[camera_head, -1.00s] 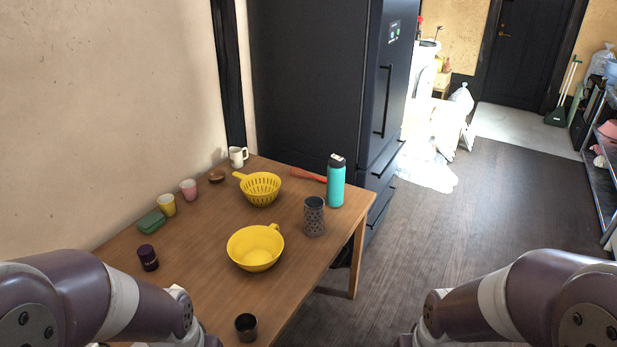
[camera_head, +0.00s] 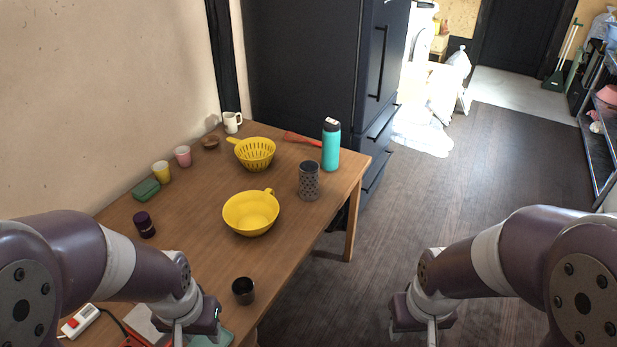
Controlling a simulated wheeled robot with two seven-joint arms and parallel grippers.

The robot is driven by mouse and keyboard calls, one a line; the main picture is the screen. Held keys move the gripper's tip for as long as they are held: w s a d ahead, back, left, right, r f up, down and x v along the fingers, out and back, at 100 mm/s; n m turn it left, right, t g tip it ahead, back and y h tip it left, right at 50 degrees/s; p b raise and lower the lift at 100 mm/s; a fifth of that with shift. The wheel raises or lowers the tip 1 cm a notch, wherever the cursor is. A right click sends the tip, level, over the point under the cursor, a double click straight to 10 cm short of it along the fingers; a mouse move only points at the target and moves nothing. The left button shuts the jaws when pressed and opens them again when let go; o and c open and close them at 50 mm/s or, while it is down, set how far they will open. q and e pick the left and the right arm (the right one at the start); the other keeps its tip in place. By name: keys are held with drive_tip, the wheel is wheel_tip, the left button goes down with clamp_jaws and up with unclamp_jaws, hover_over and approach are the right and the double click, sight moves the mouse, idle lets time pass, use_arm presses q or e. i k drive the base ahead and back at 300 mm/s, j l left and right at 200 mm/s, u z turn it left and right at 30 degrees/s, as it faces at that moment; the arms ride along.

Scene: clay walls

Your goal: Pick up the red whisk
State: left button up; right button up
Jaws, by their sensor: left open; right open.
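A long red utensil (camera_head: 301,139), which looks like the whisk, lies at the back edge of the wooden table (camera_head: 190,235). Its right end is close to the turquoise bottle (camera_head: 331,146), and its exact shape is too small to tell. My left gripper (camera_head: 197,333) is open over the near left part of the table, far from the red utensil. My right gripper (camera_head: 424,330) is open over the floor, right of the table. Both grippers are cut by the bottom edge, and nothing shows held in them.
A yellow colander (camera_head: 255,154), yellow bowl (camera_head: 250,213), grey perforated holder (camera_head: 309,181) and dark cup (camera_head: 243,290) stand on the table. Several cups and a dark purple jar (camera_head: 144,225) stand along the wall side. A dark fridge (camera_head: 300,70) stands behind. The floor (camera_head: 450,220) to the right is clear.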

sight(314, 143)
drive_tip(key=i+l, duration=0.3)
drive_tip(key=i, duration=0.2)
drive_tip(key=i+l, duration=0.65)
drive_tip(key=i, duration=0.3)
drive_tip(key=i+l, duration=0.3)
drive_tip(key=i, duration=0.2)
drive_tip(key=i+l, duration=0.35)
drive_tip(key=i, duration=0.15)
drive_tip(key=i+l+z, duration=0.1)
drive_tip(key=i+l, duration=0.2)
drive_tip(key=i, duration=0.15)
